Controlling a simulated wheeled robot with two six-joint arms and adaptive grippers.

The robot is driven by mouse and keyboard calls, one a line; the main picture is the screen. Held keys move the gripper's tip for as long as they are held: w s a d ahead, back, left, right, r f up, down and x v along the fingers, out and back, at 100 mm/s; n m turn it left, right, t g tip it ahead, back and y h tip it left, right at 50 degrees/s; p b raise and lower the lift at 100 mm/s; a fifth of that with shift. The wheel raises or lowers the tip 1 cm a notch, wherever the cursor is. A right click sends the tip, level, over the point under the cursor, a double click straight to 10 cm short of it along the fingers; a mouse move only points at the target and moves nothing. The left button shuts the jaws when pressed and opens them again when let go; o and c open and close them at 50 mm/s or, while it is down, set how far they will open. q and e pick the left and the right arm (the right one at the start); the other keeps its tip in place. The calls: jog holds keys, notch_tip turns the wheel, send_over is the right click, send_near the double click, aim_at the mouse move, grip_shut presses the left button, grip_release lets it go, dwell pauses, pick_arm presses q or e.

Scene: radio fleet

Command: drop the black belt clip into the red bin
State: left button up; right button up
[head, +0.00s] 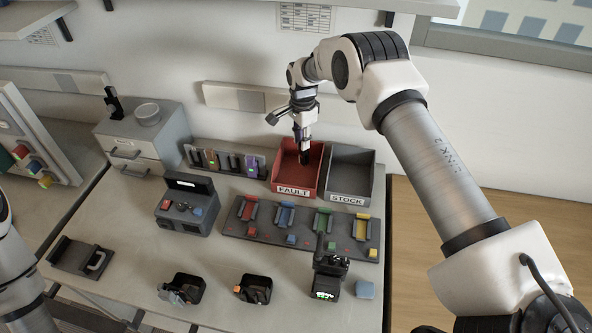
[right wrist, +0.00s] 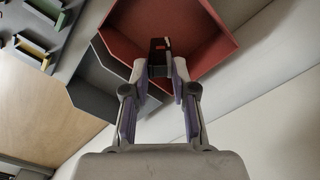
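The red bin (head: 284,177) labelled FAULT stands at the back of the bench, and it fills the upper middle of the right wrist view (right wrist: 205,25). My right gripper (head: 304,143) is over the red bin, pointing down. The black belt clip (right wrist: 158,52) sits between its fingertips (right wrist: 160,75) in the right wrist view, and the fingers are shut on it. In the head view the clip (head: 304,157) shows as a dark piece below the fingers, at the bin's opening. My left gripper is out of view; only part of my left arm shows at the left edge.
A grey bin (head: 347,198) labelled STOCK stands right beside the red bin. A dark rack with coloured slots (head: 262,232) lies in front. A radio (head: 328,275), two black trays (head: 181,290), a grey tester (head: 187,207) and drawers (head: 140,140) share the bench.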

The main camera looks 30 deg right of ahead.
jog(key=shift+o, duration=1.4)
jog(key=shift+w+d+f, duration=0.1)
jog(key=shift+d+f, duration=0.05)
notch_tip(320, 180, up, 8)
jog(key=shift+f, duration=0.25)
